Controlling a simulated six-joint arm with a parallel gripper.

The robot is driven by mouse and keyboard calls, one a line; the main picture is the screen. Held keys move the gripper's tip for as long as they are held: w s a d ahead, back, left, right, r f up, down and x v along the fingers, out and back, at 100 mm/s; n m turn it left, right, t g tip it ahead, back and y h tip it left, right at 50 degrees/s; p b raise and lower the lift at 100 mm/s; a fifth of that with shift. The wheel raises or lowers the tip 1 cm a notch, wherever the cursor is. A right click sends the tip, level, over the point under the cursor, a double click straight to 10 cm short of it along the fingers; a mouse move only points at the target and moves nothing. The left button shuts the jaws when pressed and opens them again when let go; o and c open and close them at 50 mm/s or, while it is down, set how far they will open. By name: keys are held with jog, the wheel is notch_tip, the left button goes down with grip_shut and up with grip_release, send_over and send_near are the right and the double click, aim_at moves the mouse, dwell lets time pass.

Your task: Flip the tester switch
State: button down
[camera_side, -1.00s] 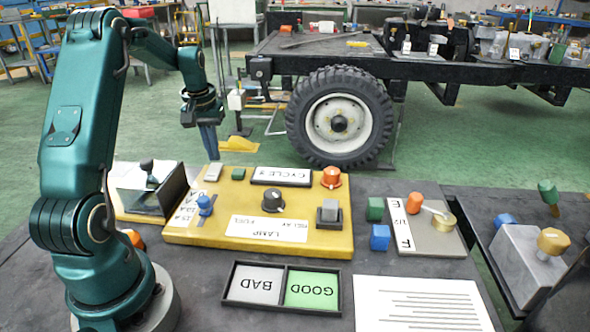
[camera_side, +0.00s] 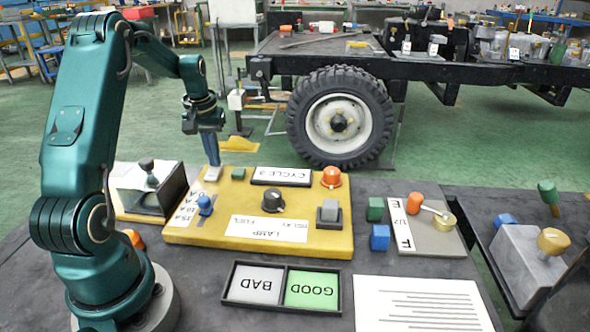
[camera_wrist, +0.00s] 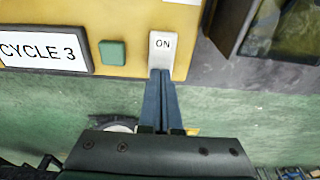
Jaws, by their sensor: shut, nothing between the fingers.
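The yellow tester panel (camera_side: 320,240) lies on the dark bench. Its white rocker switch (camera_side: 212,173) sits at the far left corner and is marked ON in the wrist view (camera_wrist: 162,48). My gripper (camera_side: 213,163) is shut and empty, pointing down. In the wrist view the closed blue fingertips (camera_wrist: 161,72) are at the lower edge of the switch, seeming to touch or almost touch it. I cannot tell whether there is contact.
On the panel are a green button (camera_wrist: 112,53), a CYCLE 3 display (camera_wrist: 42,48), a black knob (camera_side: 273,201), an orange lamp (camera_side: 331,177) and a blue toggle (camera_side: 205,205). A dark box with a lever (camera_side: 150,175) stands left of it. BAD/GOOD tray (camera_side: 236,307) lies in front.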

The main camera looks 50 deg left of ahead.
jog(key=shift+f, duration=0.2)
jog(key=shift+r, duration=3.55)
jog(key=w+d+r+m+t, duration=0.1)
jog(key=d+r+m, duration=0.1)
jog(key=d+r, duration=0.45)
jog(key=w+d+r+m+t, duration=0.1)
jog(key=d+r+m+t, duration=0.15)
jog(key=d, duration=0.65)
jog(key=s+d+f+m, duration=0.2)
jog(key=s+d, duration=0.4)
jog(key=s+d+f+m+h, duration=0.1)
jog(key=s+d+f+m, duration=0.1)
jog(key=s+d, duration=0.4)
jog(key=shift+s+d+f+t, duration=0.3)
jog(key=shift+s+t, duration=0.15)
jog(key=shift+s, duration=0.15)
